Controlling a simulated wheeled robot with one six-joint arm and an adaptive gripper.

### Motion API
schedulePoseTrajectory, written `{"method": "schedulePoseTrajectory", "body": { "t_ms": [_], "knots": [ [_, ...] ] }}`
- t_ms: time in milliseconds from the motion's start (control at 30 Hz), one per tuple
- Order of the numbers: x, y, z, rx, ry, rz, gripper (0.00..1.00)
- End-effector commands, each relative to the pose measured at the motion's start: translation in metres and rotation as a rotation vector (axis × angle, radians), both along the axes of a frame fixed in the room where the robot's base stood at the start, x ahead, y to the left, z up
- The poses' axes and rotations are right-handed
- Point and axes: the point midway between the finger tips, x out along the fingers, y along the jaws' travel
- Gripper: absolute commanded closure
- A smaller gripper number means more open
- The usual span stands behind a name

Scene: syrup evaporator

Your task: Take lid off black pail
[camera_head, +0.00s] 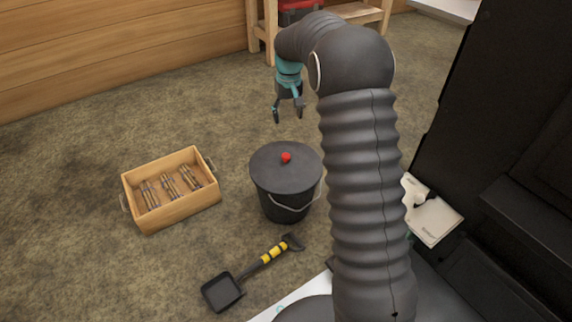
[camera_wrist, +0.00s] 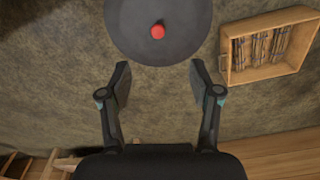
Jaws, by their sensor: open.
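The black pail (camera_head: 284,208) stands upright on the ground, with a wire handle hanging at its front. Its dark round lid (camera_head: 285,170) sits on top and has a red knob (camera_head: 286,157) at the middle. In the wrist view the lid (camera_wrist: 185,45) is at the top centre, partly cut off by the frame edge, with the red knob (camera_wrist: 157,31) in sight. My gripper (camera_head: 287,115) is open and empty, pointing down above and behind the lid, apart from it. In the wrist view both fingers (camera_wrist: 160,75) are spread wide, just short of the lid's edge.
A wooden crate (camera_head: 178,216) holding bundled sticks stands left of the pail. A black shovel (camera_head: 222,291) with yellow bands lies in front. A wooden stand (camera_head: 257,38) with a red item is behind. A large black body (camera_head: 500,110) fills the right. Ground left of the crate is clear.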

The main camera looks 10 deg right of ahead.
Motion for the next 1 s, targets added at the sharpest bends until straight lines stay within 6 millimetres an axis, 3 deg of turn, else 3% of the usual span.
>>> {"method": "schedulePoseTrajectory", "body": {
  "t_ms": [33, 200, 533, 800, 1000],
  "knots": [
    [0.011, 0.0, -0.022, 0.0, 0.018, 0.004, 0.37],
    [0.034, 0.001, -0.066, -0.001, 0.053, 0.013, 0.37],
    [0.045, 0.0, -0.107, -0.002, 0.073, 0.018, 0.37],
    [0.044, 0.0, -0.155, -0.002, 0.073, 0.018, 0.37],
    [0.045, 0.0, -0.173, -0.001, 0.071, 0.018, 0.37]
  ]
}}
